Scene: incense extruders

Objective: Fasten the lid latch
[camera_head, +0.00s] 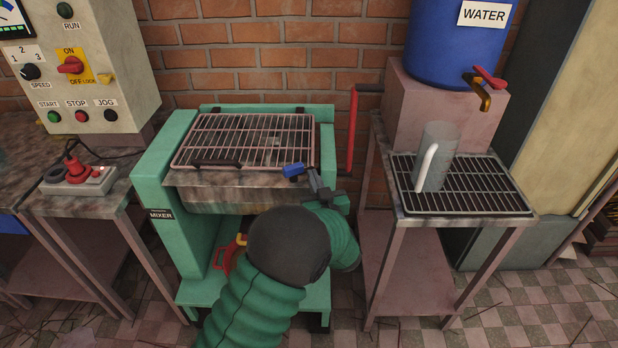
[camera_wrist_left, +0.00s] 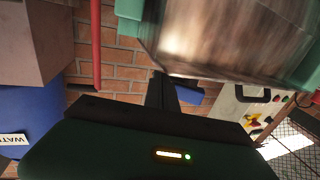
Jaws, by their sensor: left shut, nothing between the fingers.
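The mixer's lid is a wire grate (camera_head: 243,140) lying flat over the metal tub (camera_head: 240,190), with a dark handle (camera_head: 217,163) at its front edge. The blue latch (camera_head: 293,170) is at the lid's front right corner. It also shows in the left wrist view (camera_wrist_left: 190,96), partly hidden behind my fingers. My left gripper (camera_head: 313,178) is shut and empty, its fingertips just right of the blue latch. I cannot tell whether they touch it. In the left wrist view the dark shut fingers (camera_wrist_left: 160,85) point toward the tub's side. My right gripper is not in view.
A red crank (camera_head: 352,135) stands right of the mixer, close to my left gripper. A rack table (camera_head: 462,185) with a grey jug (camera_head: 436,155) and a blue water barrel (camera_head: 455,45) is at right.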

